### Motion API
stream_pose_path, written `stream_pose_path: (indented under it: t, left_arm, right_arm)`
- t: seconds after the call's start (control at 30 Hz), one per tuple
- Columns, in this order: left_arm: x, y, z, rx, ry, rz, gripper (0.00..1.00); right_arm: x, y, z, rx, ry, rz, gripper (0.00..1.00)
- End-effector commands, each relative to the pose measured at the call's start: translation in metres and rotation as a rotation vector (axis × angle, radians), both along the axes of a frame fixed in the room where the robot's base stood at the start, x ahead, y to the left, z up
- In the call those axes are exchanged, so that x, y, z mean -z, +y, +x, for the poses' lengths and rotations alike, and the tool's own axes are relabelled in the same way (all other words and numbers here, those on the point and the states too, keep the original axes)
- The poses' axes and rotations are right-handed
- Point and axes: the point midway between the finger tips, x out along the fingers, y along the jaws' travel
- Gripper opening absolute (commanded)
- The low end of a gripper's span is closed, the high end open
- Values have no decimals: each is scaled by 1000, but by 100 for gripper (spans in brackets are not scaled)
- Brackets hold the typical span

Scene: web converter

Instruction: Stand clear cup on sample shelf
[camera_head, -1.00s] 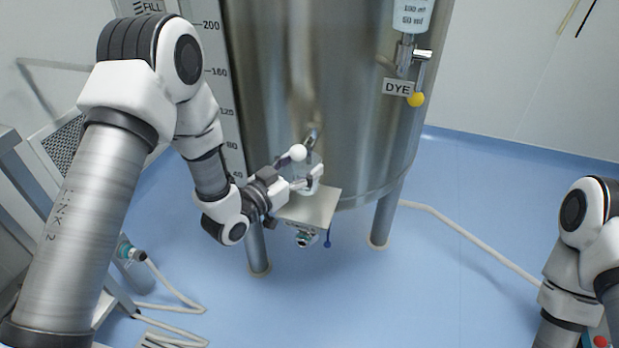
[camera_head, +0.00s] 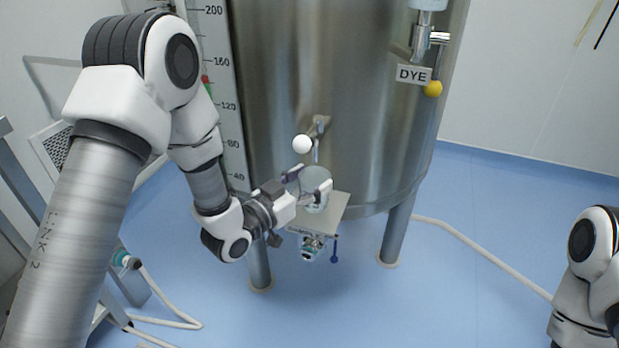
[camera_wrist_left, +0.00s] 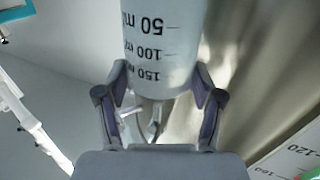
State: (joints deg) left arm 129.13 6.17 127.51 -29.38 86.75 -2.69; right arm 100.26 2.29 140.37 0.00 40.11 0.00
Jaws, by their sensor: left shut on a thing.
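My left gripper (camera_head: 308,182) is shut on the clear cup (camera_head: 315,202), with one finger on each side of it. The cup is upright, directly over or on the small pale sample shelf (camera_head: 334,208) in front of the steel tank; I cannot tell whether its base touches. In the left wrist view the cup (camera_wrist_left: 160,45) shows black volume marks between the fingertips of my left gripper (camera_wrist_left: 160,88). The cup's base is partly hidden by a finger in the head view. My right arm shows at the right edge, but its gripper is out of view.
The steel tank (camera_head: 370,110) stands right behind the shelf. A tap with a white ball handle (camera_head: 302,144) is above the cup. A small device (camera_head: 311,245) and a blue-tipped cord hang under the shelf. A DYE valve (camera_head: 433,88) is at upper right. Floor at right is mostly clear.

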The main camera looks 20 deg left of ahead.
Motion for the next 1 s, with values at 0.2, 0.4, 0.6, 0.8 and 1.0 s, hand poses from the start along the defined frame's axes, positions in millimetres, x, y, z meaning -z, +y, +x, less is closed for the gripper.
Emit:
stream_pose_path:
  t: [0.2,0.4,0.6,0.8,1.0]
  left_arm:
    - [0,0,0,0,-1,0,38]
    - [2,0,0,0,-1,0,38]
    - [6,0,0,0,-1,0,38]
    - [10,0,0,0,-1,0,38]
    - [11,0,0,0,-1,0,96]
  right_arm:
    - [0,0,0,0,0,0,0]
    - [1,0,0,0,0,0,0]
    - [4,0,0,0,0,0,0]
    - [8,0,0,0,0,0,0]
    - [8,0,0,0,0,0,0]
